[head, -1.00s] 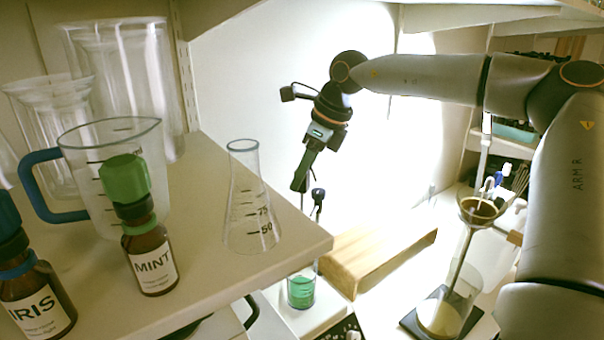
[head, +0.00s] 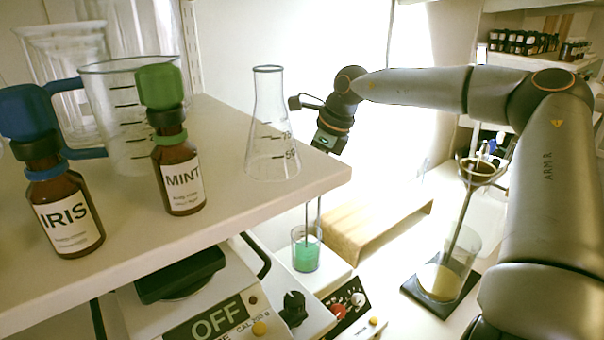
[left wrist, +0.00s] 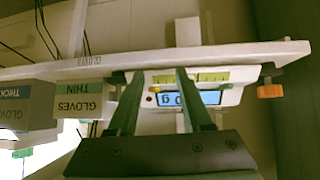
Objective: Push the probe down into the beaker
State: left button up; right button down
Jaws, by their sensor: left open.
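The beaker (head: 306,257) is a small clear glass with green liquid, standing on a white device in the middle of the head view. Thin upright rods, apparently including the probe (head: 307,216), show above it. One reaches down to the beaker's mouth; how deep its tip sits is unclear. My right gripper (head: 329,141) is above the beaker, behind the shelf corner and flask. My left gripper (left wrist: 158,78) is open and empty in the left wrist view, in front of a lit display.
The near shelf (head: 240,205) holds a conical flask (head: 272,135), a MINT bottle (head: 180,175), an IRIS bottle (head: 68,215) and a jug (head: 125,115). Glove boxes (left wrist: 80,103) show in the left wrist view.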

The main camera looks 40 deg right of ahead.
jog(key=shift+s+f, duration=0.1)
jog(key=shift+f, duration=0.15)
jog(key=c, duration=1.1)
grip_release()
jog(key=o, duration=0.3)
jog(key=shift+o, duration=1)
jog(key=v, duration=1.2)
jog(key=shift+r, duration=0.3)
jog(key=shift+d+f, duration=0.1)
